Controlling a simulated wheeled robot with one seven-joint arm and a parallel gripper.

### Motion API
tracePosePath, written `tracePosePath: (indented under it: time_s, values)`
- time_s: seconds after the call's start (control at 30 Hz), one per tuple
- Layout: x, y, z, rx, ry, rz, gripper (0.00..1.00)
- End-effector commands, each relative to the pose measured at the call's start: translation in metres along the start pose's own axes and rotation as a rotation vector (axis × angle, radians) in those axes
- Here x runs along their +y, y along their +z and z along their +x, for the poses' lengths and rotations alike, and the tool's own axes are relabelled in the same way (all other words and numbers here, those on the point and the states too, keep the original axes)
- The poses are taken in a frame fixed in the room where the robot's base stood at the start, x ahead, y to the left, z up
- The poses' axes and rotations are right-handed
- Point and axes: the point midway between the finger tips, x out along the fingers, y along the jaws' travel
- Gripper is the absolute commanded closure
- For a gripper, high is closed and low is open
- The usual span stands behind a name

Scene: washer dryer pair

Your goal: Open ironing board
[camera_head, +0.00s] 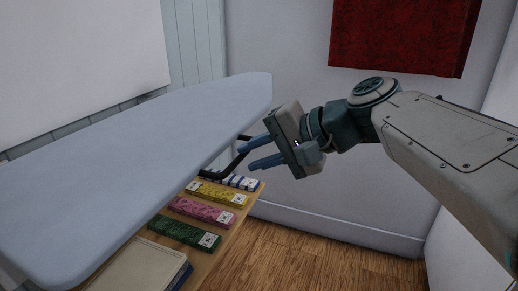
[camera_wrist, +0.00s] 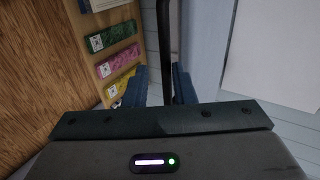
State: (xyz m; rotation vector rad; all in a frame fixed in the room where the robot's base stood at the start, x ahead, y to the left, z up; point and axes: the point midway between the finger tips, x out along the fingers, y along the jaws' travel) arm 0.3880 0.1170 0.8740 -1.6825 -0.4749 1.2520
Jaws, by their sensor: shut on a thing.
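The ironing board (camera_head: 140,150) is a long pale blue-grey board across the left of the head view, lying roughly level. A black bent bar (camera_head: 228,170) shows under its far right edge. My gripper (camera_head: 247,154) is at this bar, just right of the board, with its two blue fingers pointing left. In the wrist view the black bar (camera_wrist: 164,45) runs down between the fingers (camera_wrist: 160,88), and the gripper is shut on it. The fingers' exact contact with the bar is partly hidden. Most of the board's underside is hidden.
Below the board is a wooden shelf (camera_head: 238,217) with green (camera_head: 178,231), pink (camera_head: 196,211) and yellow (camera_head: 210,194) patterned packs. A red cloth (camera_head: 400,35) hangs on the back wall. The wooden floor (camera_head: 310,262) below my arm is clear.

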Motion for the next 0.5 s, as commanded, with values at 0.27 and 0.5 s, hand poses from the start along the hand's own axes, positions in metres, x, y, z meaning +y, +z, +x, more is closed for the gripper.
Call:
tracePosePath:
  time_s: [0.27, 0.5]
  values:
    - [0.0224, 0.0036, 0.0152, -0.032, 0.049, 0.011, 1.00]
    - [0.0222, 0.0042, 0.0133, -0.028, 0.049, 0.011, 0.67]
